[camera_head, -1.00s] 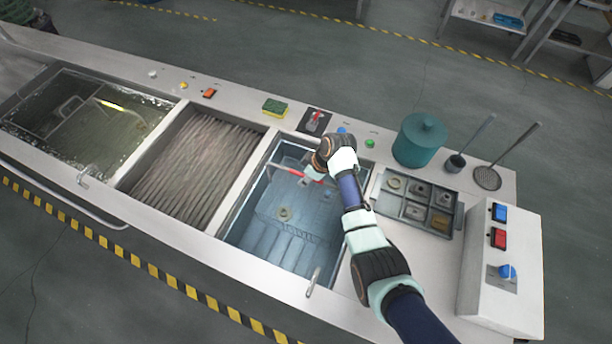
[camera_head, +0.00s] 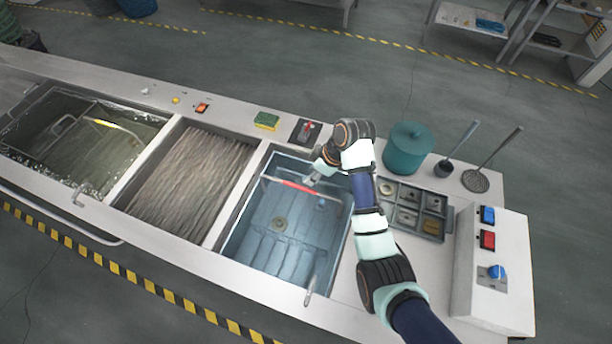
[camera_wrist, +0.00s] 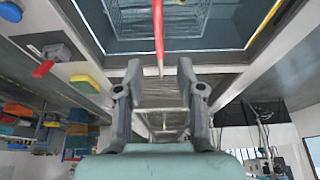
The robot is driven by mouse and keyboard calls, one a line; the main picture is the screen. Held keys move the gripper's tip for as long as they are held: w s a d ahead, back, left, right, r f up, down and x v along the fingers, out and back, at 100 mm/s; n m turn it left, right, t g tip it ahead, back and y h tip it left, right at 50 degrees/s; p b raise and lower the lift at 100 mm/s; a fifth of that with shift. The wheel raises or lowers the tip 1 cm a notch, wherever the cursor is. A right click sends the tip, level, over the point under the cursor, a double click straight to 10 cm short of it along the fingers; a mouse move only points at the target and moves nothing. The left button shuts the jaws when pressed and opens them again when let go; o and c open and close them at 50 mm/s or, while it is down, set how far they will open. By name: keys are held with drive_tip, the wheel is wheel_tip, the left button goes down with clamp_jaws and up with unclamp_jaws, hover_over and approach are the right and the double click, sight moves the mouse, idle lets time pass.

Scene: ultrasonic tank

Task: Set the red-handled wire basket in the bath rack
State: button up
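The red handle (camera_head: 290,184) of the wire basket spans the upper part of the blue-grey basin in the head view. In the wrist view the red handle (camera_wrist: 158,28) runs down from the top towards the gap between my fingertips, and part of the wire basket (camera_wrist: 135,16) shows behind it. In the head view the basket's mesh is hard to make out. My gripper (camera_wrist: 158,68) is open, its two fingers apart. In the head view my gripper (camera_head: 312,180) is beside the handle's right part; I cannot tell whether they touch. I cannot identify the bath rack with certainty.
The left bath (camera_head: 45,150) holds liquid and a yellow-handled basket (camera_head: 108,124). A middle bath (camera_head: 190,170) has a streaky surface. A sorting tray (camera_head: 432,228), a teal canister (camera_head: 408,150) and a button box (camera_head: 490,270) stand right of my arm. A sponge (camera_head: 266,121) lies behind the baths.

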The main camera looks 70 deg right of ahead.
idle(0.3)
drive_tip(key=w+a+r+t+h, duration=0.1)
drive_tip(key=w+a+r, duration=0.3)
drive_tip(key=a, duration=0.5)
drive_tip(key=w+a+r+t, duration=0.2)
drive_tip(key=w+a, duration=0.4)
drive_tip(key=a, duration=0.3)
drive_tip(key=w+a+r+t+h, duration=0.1)
drive_tip(key=w+a+r, duration=0.2)
drive_tip(key=w+a, duration=0.35)
drive_tip(key=s+a+r+t+y, duration=0.1)
drive_tip(key=s+a+r+t, duration=0.1)
drive_tip(key=a+r, duration=0.3)
drive_tip(key=s+a+r+t+y, duration=0.1)
drive_tip(key=a+r, duration=0.4)
drive_tip(key=a, duration=0.8)
drive_tip(key=s+t, duration=0.1)
drive_tip(key=s, duration=0.1)
drive_tip(key=shift+s+a, duration=0.25)
drive_tip(key=shift+s, duration=0.05)
